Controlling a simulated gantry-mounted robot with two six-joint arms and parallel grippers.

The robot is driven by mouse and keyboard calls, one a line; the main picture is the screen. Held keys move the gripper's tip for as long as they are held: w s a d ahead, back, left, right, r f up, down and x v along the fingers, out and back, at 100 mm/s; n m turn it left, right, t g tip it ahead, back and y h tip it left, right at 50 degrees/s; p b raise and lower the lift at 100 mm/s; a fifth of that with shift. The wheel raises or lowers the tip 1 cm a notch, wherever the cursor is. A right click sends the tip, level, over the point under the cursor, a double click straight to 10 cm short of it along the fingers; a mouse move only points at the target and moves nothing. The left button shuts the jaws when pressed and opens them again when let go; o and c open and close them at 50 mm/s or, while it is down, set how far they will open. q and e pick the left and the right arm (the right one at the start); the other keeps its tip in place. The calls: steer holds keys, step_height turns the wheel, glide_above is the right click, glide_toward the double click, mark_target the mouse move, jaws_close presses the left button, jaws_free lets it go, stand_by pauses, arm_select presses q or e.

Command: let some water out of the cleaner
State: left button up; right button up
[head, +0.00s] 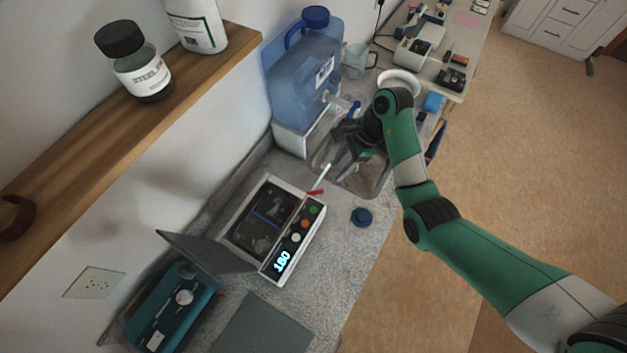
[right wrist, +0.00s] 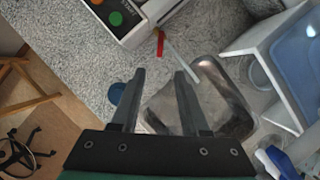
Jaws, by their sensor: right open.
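The cleaner (head: 282,222) is a white box with a dark, water-filled basin, coloured buttons and a lit display reading 180. A red lever (head: 315,191) and a thin pale spout (head: 325,175) stick out of its sink-side end; the red lever (right wrist: 160,43) and spout (right wrist: 180,60) also show in the right wrist view. The steel sink (head: 374,184) lies beside the cleaner. My right gripper (head: 345,165) is open and empty over the sink. In the right wrist view, my gripper (right wrist: 160,75) has its fingers apart, with the lever and spout beyond their tips. My left gripper is not in view.
A blue water jug (head: 300,68) on a white stand is beyond the sink. A blue round cap (head: 361,217) lies on the counter near the cleaner. A teal device (head: 172,310) and a shelf with bottles (head: 135,75) are at left.

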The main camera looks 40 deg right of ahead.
mark_target(320, 191)
steer(key=b+x, duration=0.5)
steer(key=x, duration=0.6)
steer(key=shift+f, duration=0.35)
jaws_close()
